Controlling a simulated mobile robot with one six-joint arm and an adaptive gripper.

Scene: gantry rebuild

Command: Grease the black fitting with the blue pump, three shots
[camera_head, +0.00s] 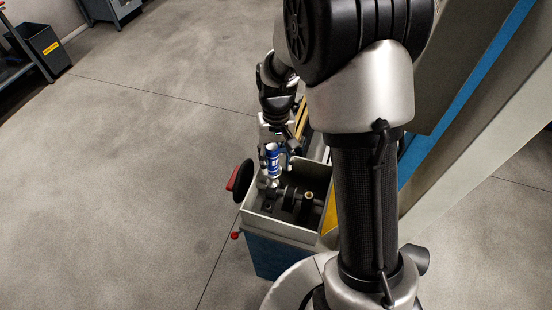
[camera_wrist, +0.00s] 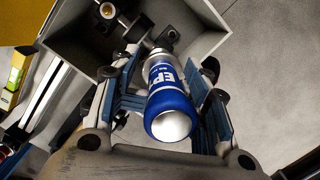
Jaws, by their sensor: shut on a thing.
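My gripper (camera_head: 275,151) is shut on the blue pump (camera_head: 273,162), a blue-and-white cylinder with a metal nose. In the wrist view the pump (camera_wrist: 168,98) lies between the blue-padded fingers of my gripper (camera_wrist: 166,78), its nose pointing into a grey open box. Inside the box is a dark shaft assembly (camera_head: 288,198) with a brass-coloured round end (camera_head: 309,195); the brass end also shows in the wrist view (camera_wrist: 107,11). The pump's nose is over the left part of this assembly. I cannot tell which part is the black fitting, or whether the nose touches it.
The grey box (camera_head: 283,228) has raised walls close around the assembly. A yellow level (camera_wrist: 16,75) lies beside the box.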

